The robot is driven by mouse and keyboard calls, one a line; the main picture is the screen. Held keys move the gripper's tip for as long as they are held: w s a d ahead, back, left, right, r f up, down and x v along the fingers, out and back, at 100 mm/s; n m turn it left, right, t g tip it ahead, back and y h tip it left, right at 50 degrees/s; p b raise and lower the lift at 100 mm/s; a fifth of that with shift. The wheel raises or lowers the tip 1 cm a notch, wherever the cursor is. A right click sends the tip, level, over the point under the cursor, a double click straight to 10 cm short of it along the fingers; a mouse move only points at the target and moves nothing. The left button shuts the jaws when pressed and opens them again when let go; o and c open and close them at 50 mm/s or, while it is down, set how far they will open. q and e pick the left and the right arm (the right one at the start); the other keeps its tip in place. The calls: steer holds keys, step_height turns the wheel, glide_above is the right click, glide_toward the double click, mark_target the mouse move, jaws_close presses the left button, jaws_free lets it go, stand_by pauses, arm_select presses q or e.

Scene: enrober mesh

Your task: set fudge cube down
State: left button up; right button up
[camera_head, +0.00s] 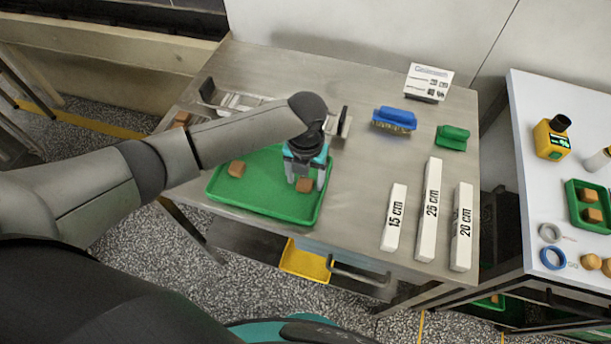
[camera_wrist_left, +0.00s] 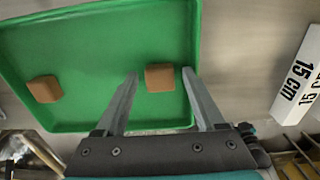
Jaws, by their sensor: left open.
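A brown fudge cube (camera_head: 305,185) sits on the green tray (camera_head: 300,216), toward its right side. My left gripper (camera_head: 306,182) is over the tray with its fingers on either side of this cube. In the left wrist view the fingers (camera_wrist_left: 160,85) are spread and the cube (camera_wrist_left: 160,78) lies between them near the tips, with a gap on the left side. The right finger is very close to the cube; I cannot tell if it touches. A second fudge cube (camera_head: 236,169) lies on the tray's left part. My right gripper is not in view.
White bars marked 15 cm (camera_head: 394,217), 25 cm (camera_head: 429,209) and 20 cm (camera_head: 461,226) lie right of the tray. A blue brush (camera_head: 394,120), a green brush (camera_head: 452,137) and a sign (camera_head: 428,83) are behind. A metal mesh frame stands behind my left arm. Table between is clear.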

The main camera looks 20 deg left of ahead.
mark_target(305, 181)
arm_select(q)
step_height(305, 181, up, 12)
steer(key=p, duration=0.1)
steer(key=shift+r+p, duration=0.2)
steer(key=shift+p, duration=0.1)
stand_by(0.3)
